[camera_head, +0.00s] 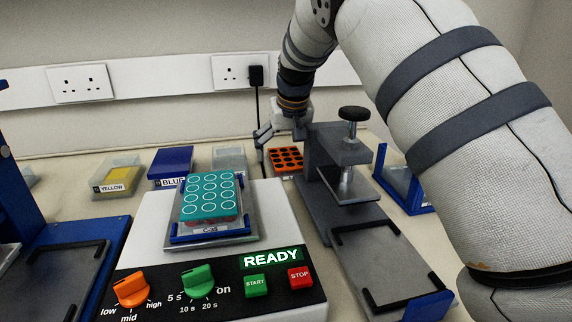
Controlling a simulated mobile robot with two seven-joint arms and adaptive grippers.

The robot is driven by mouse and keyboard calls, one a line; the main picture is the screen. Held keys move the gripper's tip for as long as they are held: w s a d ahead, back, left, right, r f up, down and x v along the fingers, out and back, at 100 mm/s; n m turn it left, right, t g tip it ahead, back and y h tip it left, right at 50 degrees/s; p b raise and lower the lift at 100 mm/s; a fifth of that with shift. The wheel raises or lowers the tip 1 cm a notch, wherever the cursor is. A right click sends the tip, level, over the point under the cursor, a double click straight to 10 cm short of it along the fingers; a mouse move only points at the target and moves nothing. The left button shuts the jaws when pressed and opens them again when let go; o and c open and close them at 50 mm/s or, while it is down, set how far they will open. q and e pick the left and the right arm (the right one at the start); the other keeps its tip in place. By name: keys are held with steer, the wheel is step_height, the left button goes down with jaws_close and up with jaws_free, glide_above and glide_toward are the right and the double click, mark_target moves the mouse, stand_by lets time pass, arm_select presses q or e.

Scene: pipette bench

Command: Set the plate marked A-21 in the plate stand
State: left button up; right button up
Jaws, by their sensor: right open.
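My right gripper (277,139) is open at the back of the bench, just above and beside a small orange plate or rack with dark round wells (286,157). Part of the gripper is hidden behind the grey press-like device, and I cannot tell whether it touches the orange piece. No A-21 mark is legible. A plate with a teal top and white rings (209,196) sits on the white machine; its label seems to read C-35. A blue-ended frame (417,208), possibly the plate stand, is at the right, partly behind my right arm. My left gripper is not in view.
The white machine (152,238) has knobs, buttons and a READY display. The grey device with a black knob (352,114) stands right of it. Boxes marked YELLOW (117,178) and BLUE (171,163) are at the back left. Blue-and-grey equipment (60,272) fills the left edge.

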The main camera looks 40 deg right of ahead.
steer(key=shift+x, duration=0.95)
steer(key=shift+r, duration=0.15)
steer(key=shift+a, duration=0.1)
steer(key=c, duration=1.3)
steer(key=shift+s, duration=0.1)
steer(key=shift+c, duration=0.2)
step_height(320, 180, up, 18)
steer(key=shift+b, duration=0.4)
